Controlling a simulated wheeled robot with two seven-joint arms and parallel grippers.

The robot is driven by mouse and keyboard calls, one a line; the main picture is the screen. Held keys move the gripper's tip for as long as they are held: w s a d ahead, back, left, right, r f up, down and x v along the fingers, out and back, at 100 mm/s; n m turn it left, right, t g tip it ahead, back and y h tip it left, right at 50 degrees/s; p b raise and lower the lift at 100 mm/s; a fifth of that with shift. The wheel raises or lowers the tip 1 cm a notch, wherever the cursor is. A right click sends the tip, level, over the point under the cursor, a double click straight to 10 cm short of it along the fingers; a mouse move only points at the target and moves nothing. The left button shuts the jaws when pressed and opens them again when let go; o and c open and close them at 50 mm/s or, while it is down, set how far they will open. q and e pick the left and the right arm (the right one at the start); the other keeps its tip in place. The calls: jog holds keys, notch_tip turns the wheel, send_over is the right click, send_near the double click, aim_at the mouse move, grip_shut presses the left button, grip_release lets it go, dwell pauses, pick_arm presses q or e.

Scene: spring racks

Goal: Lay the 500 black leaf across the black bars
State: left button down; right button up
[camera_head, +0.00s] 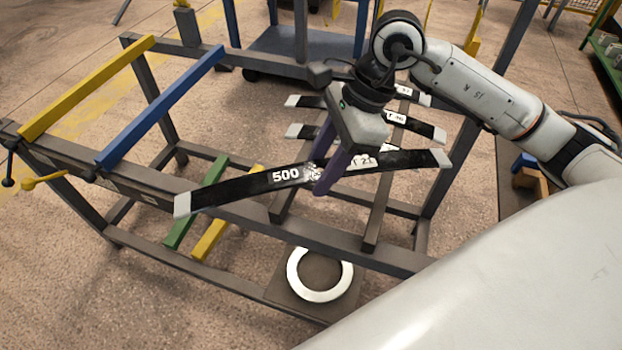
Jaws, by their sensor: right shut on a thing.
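The 500 black leaf (250,184) is a long, slightly bowed dark strip with pale ends and white "500" lettering. My right gripper (318,174), with purple fingers, is shut on it near its middle. The leaf spans above the two black bars (379,205) of the rack, its left end reaching well past them. I cannot tell whether it touches the bars. Two other black leaves (428,131) (308,102) lie across the bars farther back, partly hidden by my gripper and arm. My left gripper is not in view.
Yellow (90,85) and blue (165,104) bars cross the rack's upper left. Green (197,202) and lower yellow (212,240) bars sit below. A white ring (293,273) lies on a dark plate under the front rail. A blue-framed cart (290,45) stands behind.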

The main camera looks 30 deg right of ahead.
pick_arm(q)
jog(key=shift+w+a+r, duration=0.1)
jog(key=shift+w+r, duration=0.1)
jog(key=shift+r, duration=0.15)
pick_arm(e)
jog(key=d+m, duration=0.1)
jog(key=m, duration=0.1)
jog(key=w+d+r+m+t, duration=0.1)
jog(key=d+m, duration=0.1)
jog(key=d+m+t+h, duration=0.1)
jog(key=m, duration=0.1)
jog(key=shift+w+d+r+m, duration=0.15)
jog(key=shift+d+r+m, duration=0.15)
jog(key=shift+d+r, duration=0.1)
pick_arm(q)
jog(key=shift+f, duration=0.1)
